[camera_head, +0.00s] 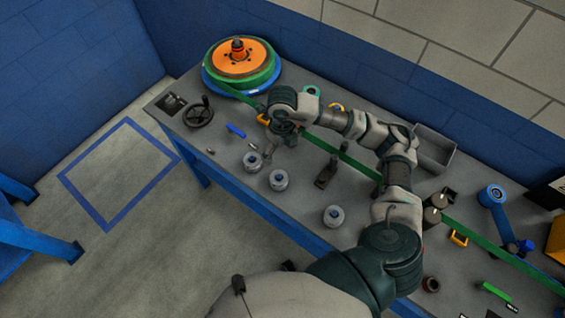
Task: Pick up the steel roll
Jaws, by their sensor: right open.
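Three small silver rolls with bluish-grey tops stand upright on the grey workbench (225,186): one roll (252,162) at the left, one roll (278,180) in the middle and one roll (334,216) nearer the right. I cannot tell which of them is the steel roll. My right gripper (279,148) is open and empty, pointing down above the bench. It is just behind and to the right of the left roll and above the middle roll in the picture. The arm partly hides the gripper. My left gripper is out of view.
A large orange, green and blue reel (240,62) stands at the back left. A green strip (345,157) runs from it across the bench. A handwheel (198,113), a blue piece (235,130), a dark clamp-like tool (326,172) and a grey bin (434,150) are around.

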